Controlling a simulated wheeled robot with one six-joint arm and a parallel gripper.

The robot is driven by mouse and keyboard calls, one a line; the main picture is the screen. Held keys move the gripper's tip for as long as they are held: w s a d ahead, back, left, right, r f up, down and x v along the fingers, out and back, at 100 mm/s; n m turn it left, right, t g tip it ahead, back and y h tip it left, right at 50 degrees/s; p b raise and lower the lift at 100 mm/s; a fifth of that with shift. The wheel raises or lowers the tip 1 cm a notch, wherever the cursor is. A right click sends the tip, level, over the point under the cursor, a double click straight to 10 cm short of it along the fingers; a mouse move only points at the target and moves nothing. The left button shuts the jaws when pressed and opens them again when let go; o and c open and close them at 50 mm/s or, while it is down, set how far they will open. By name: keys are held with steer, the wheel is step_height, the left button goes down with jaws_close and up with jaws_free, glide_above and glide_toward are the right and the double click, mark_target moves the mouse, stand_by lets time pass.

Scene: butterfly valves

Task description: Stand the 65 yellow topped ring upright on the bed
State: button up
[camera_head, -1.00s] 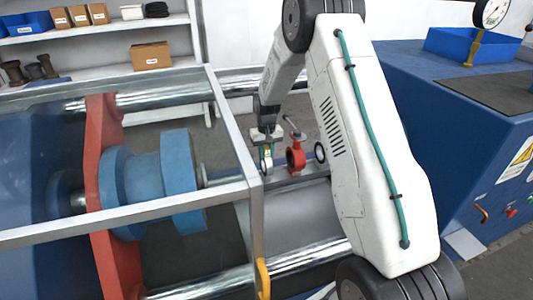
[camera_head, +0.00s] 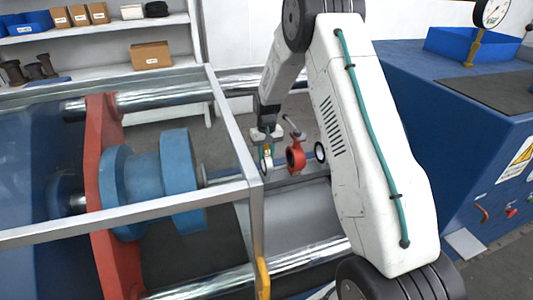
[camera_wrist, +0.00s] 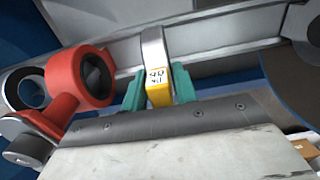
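A thin silver ring with a yellow top block (camera_wrist: 158,92) stands between the teal fingers of my gripper (camera_wrist: 158,90) in the wrist view. The fingers are close against both sides of the yellow block. Its printed label is too small to read surely. In the head view the ring (camera_head: 266,164) is upright below my gripper (camera_head: 266,145), at the grey bed (camera_head: 290,190). I cannot tell whether its lower edge touches the bed, because its underside is hidden. The bed also shows in the wrist view (camera_wrist: 215,47).
A red valve body (camera_head: 296,159) with a raised stem is close right of the ring; a black-and-white ring (camera_head: 319,152) is beyond it. A blue flanged cylinder (camera_head: 160,180) and grey frame bars (camera_head: 232,125) stand left. A large dark disc (camera_wrist: 300,80) is right in the wrist view.

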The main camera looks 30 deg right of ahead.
steer(key=o, duration=0.5)
steer(key=shift+o, duration=0.2)
step_height(320, 180, up, 8)
steer(key=shift+f, duration=0.1)
stand_by(0.3)
stand_by(0.4)
